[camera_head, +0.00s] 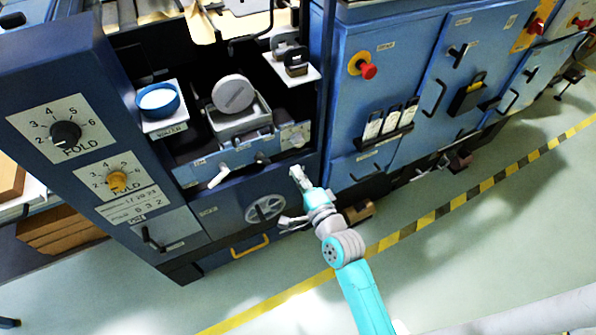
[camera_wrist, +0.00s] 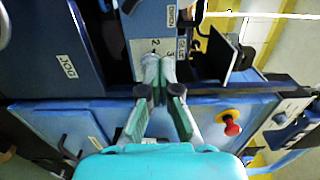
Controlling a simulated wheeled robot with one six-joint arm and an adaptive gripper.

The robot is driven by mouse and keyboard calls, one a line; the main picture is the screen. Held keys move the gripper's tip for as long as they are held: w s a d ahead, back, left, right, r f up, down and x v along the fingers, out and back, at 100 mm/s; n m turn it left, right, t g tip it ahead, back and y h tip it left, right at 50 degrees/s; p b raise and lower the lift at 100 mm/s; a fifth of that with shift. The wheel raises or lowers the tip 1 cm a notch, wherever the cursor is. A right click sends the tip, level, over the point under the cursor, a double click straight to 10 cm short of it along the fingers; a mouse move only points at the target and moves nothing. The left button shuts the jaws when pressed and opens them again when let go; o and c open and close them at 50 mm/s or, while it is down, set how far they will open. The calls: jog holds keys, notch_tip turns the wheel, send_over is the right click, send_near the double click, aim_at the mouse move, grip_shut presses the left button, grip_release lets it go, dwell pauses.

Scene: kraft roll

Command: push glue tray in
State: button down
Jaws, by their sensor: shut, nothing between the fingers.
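The glue tray (camera_head: 245,125) appears to be the grey open-topped box in the machine's left bay, with a round grey lidded part standing in it. A blue front panel (camera_head: 225,160) with a white lever and a pale label plate at its right end runs below it. My gripper (camera_head: 297,174) is just below and right of that panel's right end. In the wrist view my gripper (camera_wrist: 153,68) is shut and empty, its fingertips overlapping a pale numbered plate (camera_wrist: 143,47). Whether they touch it, I cannot tell.
A blue cup (camera_head: 158,100) stands on a small shelf left of the tray. Black parts (camera_head: 293,62) sit on a white shelf to the right. A red button (camera_head: 368,71) juts from the right cabinet. The floor in front is open.

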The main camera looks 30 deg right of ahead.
aim_at(276, 140)
jog(key=w, duration=1.1)
jog(key=shift+w, duration=0.1)
